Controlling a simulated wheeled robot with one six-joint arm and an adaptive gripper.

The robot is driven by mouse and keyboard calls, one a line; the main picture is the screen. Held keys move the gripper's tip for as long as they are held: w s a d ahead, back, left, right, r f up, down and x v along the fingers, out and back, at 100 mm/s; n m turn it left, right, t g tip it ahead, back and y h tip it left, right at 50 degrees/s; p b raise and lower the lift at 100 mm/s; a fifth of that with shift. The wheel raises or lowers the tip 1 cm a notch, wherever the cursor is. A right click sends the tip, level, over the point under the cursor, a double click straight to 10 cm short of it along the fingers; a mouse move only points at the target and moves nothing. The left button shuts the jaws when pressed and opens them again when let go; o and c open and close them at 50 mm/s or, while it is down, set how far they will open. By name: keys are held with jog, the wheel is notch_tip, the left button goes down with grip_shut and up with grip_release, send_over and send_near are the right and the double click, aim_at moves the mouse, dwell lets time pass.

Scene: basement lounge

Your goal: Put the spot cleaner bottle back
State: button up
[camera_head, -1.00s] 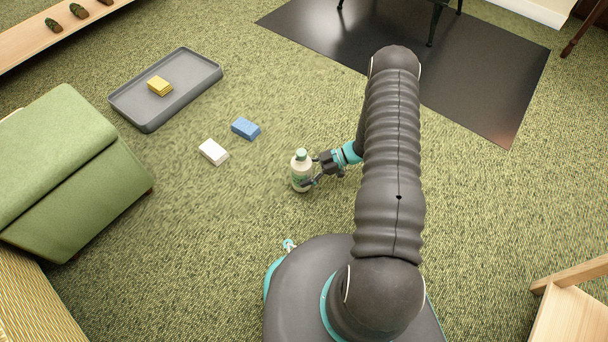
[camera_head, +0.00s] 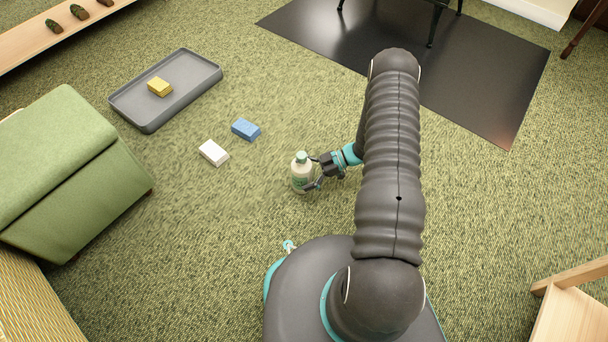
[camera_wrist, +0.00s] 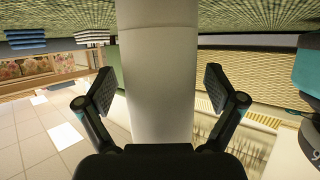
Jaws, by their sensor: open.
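The spot cleaner bottle (camera_head: 301,177), pale with a light green cap and a green label, stands upright on the green carpet. My gripper (camera_head: 314,172) is open, with its fingers reaching to the bottle's right side. In the wrist view the bottle (camera_wrist: 157,75) is a large pale column between the two open fingers of my gripper (camera_wrist: 158,90), with a visible gap on each side. A grey tray (camera_head: 140,118) lies on the carpet at the upper left with a yellow sponge (camera_head: 159,87) on it.
A blue sponge (camera_head: 245,129) and a white block (camera_head: 213,152) lie on the carpet left of the bottle. A green seat (camera_head: 90,195) stands at the left. A black mat (camera_head: 490,90) lies at the upper right. A wooden piece (camera_head: 570,315) stands at the lower right. Carpet around the bottle is clear.

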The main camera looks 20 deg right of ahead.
jog(key=v, duration=1.1)
jog(key=w+d+r+m+t+h, duration=0.3)
jog(key=w+r+t+h, duration=0.4)
jog(key=w+r, duration=0.95)
notch_tip(320, 180, up, 22)
jog(key=d+m+t+h, duration=0.1)
jog(key=m+t+h, duration=0.35)
jog(key=h, duration=0.25)
jog(key=s+a+r+m+g+h, duration=0.1)
jog(key=s+r+m+h, duration=0.15)
jog(key=s+r, duration=0.35)
jog(key=s+a+r+m+g+h, duration=0.15)
jog(key=s+r+m, duration=0.25)
jog(key=s, duration=0.5)
jog(key=s+a+f+m+g+y, duration=0.1)
jog(key=s+a, duration=0.5)
jog(key=s, duration=0.6)
jog(key=s+a+f+m+g+y, duration=0.1)
jog(key=s+a, duration=0.5)
jog(key=s, duration=0.6)
jog(key=shift+m+g+y+p, duration=0.45)
jog(key=shift+m+g+y, duration=0.35)
jog(key=shift+y, duration=0.4)
